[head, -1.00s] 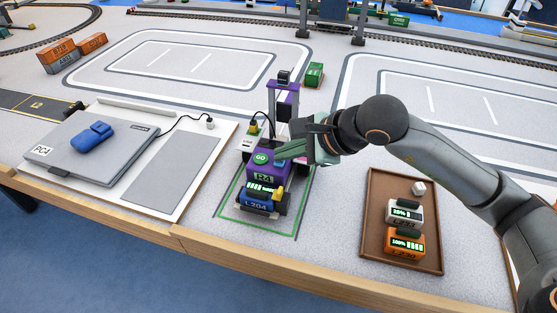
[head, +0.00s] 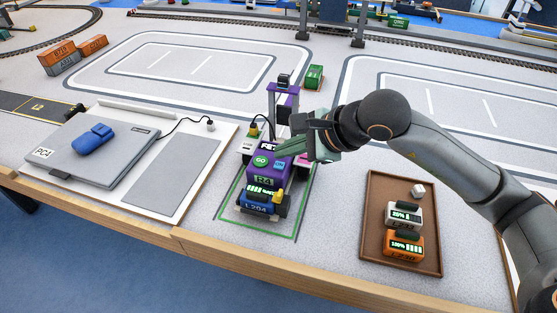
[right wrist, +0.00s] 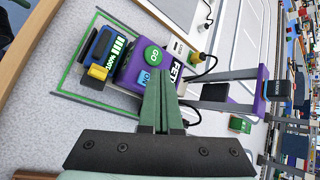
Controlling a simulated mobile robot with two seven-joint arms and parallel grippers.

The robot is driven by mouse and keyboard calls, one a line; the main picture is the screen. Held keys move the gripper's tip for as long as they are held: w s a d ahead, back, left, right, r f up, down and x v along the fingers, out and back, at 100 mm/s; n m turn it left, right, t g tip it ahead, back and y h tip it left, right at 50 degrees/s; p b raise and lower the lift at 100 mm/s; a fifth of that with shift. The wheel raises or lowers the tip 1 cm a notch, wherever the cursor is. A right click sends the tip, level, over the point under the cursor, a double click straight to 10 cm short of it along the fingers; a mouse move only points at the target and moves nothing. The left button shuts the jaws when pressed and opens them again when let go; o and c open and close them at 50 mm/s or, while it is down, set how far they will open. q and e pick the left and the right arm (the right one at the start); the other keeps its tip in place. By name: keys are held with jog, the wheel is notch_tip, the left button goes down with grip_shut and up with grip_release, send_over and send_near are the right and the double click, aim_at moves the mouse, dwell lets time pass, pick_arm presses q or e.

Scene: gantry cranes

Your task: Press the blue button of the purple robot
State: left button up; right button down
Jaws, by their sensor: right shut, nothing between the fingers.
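The purple robot (head: 266,175) stands upright inside a green-outlined square on the table. Its top carries a green GO button (head: 261,161) and, to the right of it, a blue button (head: 279,163). In the right wrist view the blue button (right wrist: 149,79) reads "ON" and lies beside the fingertips, partly covered by them. My right gripper (head: 281,150) is shut and empty, its green fingers reaching in from the right, just behind the blue button in the head view. I cannot tell whether the tips touch the robot. My left gripper is not in view.
A brown tray (head: 371,235) with white and orange battery blocks lies to the right.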

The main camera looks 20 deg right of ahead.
aim_at(285, 168)
jog(key=shift+r+p, duration=1.65)
jog(key=shift+r, duration=1.3)
